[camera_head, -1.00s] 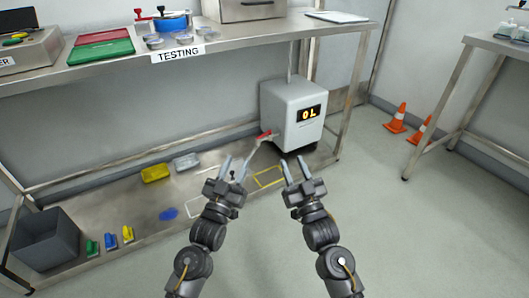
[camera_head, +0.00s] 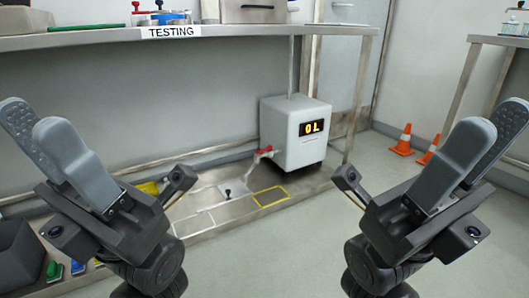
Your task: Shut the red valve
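The red valve (camera_head: 264,150) is a small red lever on the pipe at the left side of a white tank (camera_head: 291,151). The tank has a display reading "0 L" and stands on the lower shelf. My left gripper (camera_head: 34,118) is raised large in the left foreground, empty, its fingers apart and pointing up and left. My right gripper (camera_head: 496,122) is raised in the right foreground, empty, its fingers apart and pointing up and right. Both are well away from the valve, which is unobstructed between them.
A bench labelled TESTING (camera_head: 171,32) overhangs the lower shelf. A yellow outline (camera_head: 270,196) and a white plate with a black knob (camera_head: 228,193) lie before the tank. A grey bin (camera_head: 20,255) is at left. Orange cones (camera_head: 403,140) stand on the floor at right.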

